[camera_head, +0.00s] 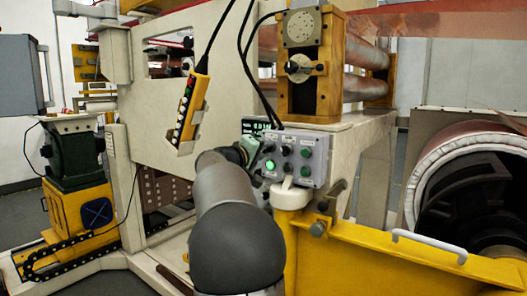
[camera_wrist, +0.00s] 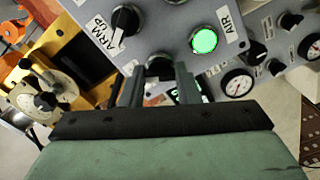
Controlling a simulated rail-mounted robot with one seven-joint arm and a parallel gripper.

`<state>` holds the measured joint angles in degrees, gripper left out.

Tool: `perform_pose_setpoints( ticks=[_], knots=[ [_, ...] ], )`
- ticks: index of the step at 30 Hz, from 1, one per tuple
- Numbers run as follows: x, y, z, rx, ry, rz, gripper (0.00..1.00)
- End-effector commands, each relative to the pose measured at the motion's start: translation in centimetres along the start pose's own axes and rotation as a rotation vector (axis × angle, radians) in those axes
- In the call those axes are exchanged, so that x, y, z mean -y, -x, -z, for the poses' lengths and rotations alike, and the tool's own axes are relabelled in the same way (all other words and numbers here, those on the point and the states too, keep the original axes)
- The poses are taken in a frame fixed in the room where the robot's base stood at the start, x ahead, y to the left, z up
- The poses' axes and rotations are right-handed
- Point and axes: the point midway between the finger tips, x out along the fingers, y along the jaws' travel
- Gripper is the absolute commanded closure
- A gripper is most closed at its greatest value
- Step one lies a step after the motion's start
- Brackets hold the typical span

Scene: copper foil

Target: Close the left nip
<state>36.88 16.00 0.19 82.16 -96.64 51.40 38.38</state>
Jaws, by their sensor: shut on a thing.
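A grey control panel (camera_head: 306,153) with several black knobs, a lit green AIR button (camera_head: 270,165) and small labels stands at the middle in the head view. My gripper (camera_wrist: 159,72) is at the panel's left part, its two fingers shut on a black selector knob (camera_wrist: 159,66). The knob's label is hidden. Another black knob (camera_wrist: 125,22), labelled ARM UP, is up and left of it in the wrist view, and the lit AIR button (camera_wrist: 204,40) is up and right. The nip rollers (camera_head: 365,55) run behind the yellow housing (camera_head: 309,85) above the panel.
A yellow pendant (camera_head: 188,105) hangs on a cable left of the panel. A yellow beam with a pale handle (camera_head: 430,243) stands in front at lower right, beside a large roll (camera_head: 455,185). Gauges (camera_wrist: 237,82) show near the fingers in the wrist view.

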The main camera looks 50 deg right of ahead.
Motion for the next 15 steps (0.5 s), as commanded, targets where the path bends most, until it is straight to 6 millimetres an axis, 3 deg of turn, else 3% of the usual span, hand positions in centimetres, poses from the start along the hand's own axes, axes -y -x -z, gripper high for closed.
perform_pose_setpoints(
  ticks=[15],
  knots=[
    [0.03,0.09,0.08,-0.001,0.385,0.001,0.94]
  ],
)
